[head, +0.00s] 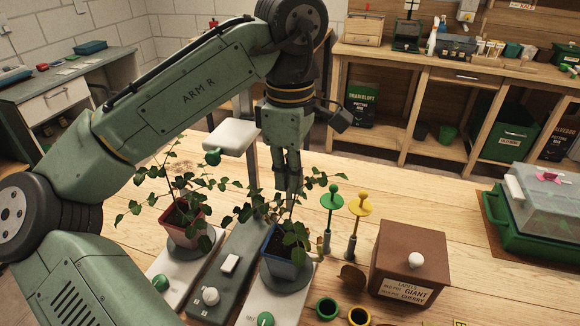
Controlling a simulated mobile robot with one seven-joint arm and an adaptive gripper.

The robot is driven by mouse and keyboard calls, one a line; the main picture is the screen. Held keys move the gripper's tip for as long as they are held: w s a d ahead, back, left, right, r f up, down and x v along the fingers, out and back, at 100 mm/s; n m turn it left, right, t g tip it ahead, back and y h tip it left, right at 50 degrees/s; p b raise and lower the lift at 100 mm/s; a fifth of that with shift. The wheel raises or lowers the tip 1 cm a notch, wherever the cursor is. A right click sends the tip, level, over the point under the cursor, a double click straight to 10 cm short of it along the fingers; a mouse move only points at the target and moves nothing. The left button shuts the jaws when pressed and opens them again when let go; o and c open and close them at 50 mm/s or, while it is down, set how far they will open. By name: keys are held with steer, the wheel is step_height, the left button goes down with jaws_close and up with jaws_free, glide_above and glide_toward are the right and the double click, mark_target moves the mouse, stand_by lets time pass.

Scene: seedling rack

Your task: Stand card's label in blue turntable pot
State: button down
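The blue pot (279,262) holds a leafy seedling and stands on a grey turntable disc (284,279) on a white base. My gripper (288,190) points down above and behind this plant. Its fingers look close together, but leaves cover the tips, so I cannot tell whether it holds anything. A green-topped stake (332,200) and a yellow-topped stake (360,207) stand upright to the right of the blue pot.
A red pot (183,224) with a seedling stands on the left turntable. A grey control box (222,285) lies between the turntables. A green-rimmed cup (327,309) and yellow-rimmed cup (359,315) are in front. A green tray with a clear cover (525,237) is at right.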

mark_target(290, 209)
steer(key=shift+f+b, duration=0.55)
steer(key=shift+f, duration=1.1)
step_height(290, 209, down, 4)
steer(key=b, duration=0.4)
steer(key=shift+f+b, duration=0.85)
steer(key=shift+f, duration=1)
steer(key=c, duration=2.4)
jaws_free()
steer(key=c, duration=1.7)
jaws_free()
step_height(290, 209, up, 12)
